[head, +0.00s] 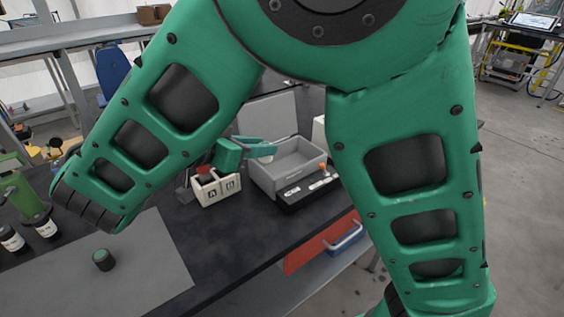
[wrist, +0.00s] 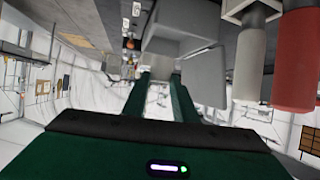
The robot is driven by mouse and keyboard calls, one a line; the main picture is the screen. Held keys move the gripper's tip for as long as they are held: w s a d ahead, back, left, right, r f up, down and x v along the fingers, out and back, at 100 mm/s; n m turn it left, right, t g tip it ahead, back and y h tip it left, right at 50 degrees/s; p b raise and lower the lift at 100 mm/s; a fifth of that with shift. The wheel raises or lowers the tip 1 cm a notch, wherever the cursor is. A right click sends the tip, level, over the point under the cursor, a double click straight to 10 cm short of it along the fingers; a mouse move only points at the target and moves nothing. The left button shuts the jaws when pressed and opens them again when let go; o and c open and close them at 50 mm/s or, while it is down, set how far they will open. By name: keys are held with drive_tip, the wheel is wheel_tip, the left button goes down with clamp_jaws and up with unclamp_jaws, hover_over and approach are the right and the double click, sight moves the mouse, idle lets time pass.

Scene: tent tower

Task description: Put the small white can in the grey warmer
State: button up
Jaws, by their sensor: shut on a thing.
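The grey warmer (head: 288,170) is an open, box-shaped basin on the dark bench, with a raised grey lid behind it (head: 268,118). In the wrist view, the lid (wrist: 206,76) is a pale panel beyond my fingers. My gripper (head: 268,147) is in the air at the warmer's left rim, its green fingers pointing right towards the basin. In the wrist view, my gripper (wrist: 162,78) is shut on a small pale thing (wrist: 161,66), taken as the small white can. It is mostly hidden between the fingertips, so its shape is unclear.
A white two-slot holder (head: 216,190) marked A and B stands left of the warmer, just below my gripper. A black control panel (head: 307,193) is at the warmer's front. A dark green-topped can (head: 103,260) stands on a grey mat (head: 150,275). Dark jars (head: 12,239) stand far left.

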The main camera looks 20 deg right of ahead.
drive_tip(key=x, duration=0.4)
drive_tip(key=w+a+x, duration=0.1)
drive_tip(key=x, duration=0.3)
drive_tip(key=f+x, duration=0.1)
drive_tip(key=x, duration=0.4)
drive_tip(key=shift+w+a+f, duration=0.1)
drive_tip(key=shift+w+a, duration=0.15)
drive_tip(key=shift+w, duration=0.15)
drive_tip(key=shift+f, duration=1.95)
drive_tip(key=o, duration=0.7)
drive_tip(key=shift+f, duration=0.1)
drive_tip(key=shift+o, duration=0.2)
